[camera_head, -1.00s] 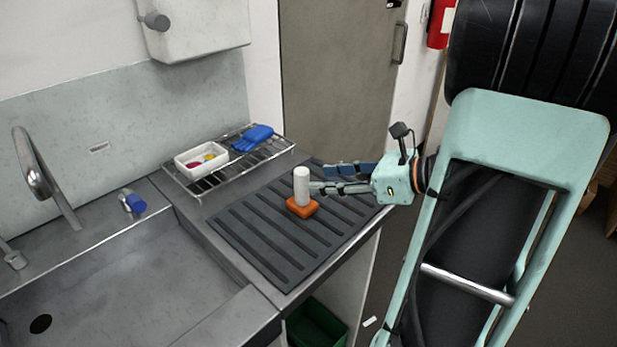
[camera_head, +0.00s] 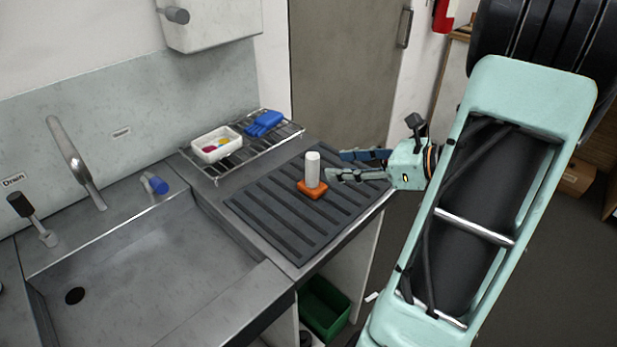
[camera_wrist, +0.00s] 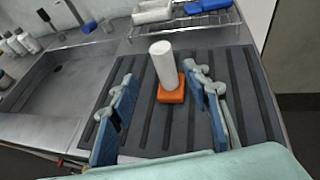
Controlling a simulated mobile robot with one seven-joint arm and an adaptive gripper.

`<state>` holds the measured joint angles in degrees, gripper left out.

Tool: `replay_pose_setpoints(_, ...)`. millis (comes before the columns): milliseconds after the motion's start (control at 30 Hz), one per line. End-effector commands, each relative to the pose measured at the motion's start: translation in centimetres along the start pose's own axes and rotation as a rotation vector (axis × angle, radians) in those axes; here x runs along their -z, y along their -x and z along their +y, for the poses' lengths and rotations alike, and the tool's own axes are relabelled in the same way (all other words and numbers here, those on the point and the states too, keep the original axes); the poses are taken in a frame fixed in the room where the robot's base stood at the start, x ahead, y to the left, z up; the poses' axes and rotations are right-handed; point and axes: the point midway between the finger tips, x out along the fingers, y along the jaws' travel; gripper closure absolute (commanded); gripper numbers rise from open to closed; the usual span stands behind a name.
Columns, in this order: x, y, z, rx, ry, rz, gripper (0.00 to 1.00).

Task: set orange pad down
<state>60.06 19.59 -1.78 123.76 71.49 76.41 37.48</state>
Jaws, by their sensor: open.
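The orange pad (camera_head: 312,192) lies on the dark ribbed mat (camera_head: 262,222), with a white cylinder (camera_head: 313,168) attached to it or standing on it, upright. In the wrist view the orange pad (camera_wrist: 171,93) and the white cylinder (camera_wrist: 162,66) show beyond and between my fingers. My gripper (camera_head: 338,165) is to the right of the cylinder, open and empty, with its fingers pointing left. In the wrist view my gripper (camera_wrist: 161,92) has its blue fingers spread wide, clear of the pad.
A wire rack (camera_head: 228,168) behind the mat bears a white tray (camera_head: 216,146) with small coloured items and a blue glove (camera_head: 264,123). A sink (camera_head: 150,265) with a faucet (camera_head: 75,163) lies to the left. A green bin (camera_head: 324,308) is below the counter edge.

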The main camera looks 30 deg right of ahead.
Motion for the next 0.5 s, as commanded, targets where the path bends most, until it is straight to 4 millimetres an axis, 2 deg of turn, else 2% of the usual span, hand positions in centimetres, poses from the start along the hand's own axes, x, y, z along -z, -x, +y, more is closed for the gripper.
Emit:
replay_pose_setpoints(100,0.0,-2.1,0.1,-0.004,0.000,-0.001,0.56)
replay_pose_setpoints(367,-0.1,-4.2,0.0,-0.003,0.000,0.001,0.56)
replay_pose_setpoints(500,-0.6,-6.3,-0.3,-0.005,0.000,0.000,0.56)
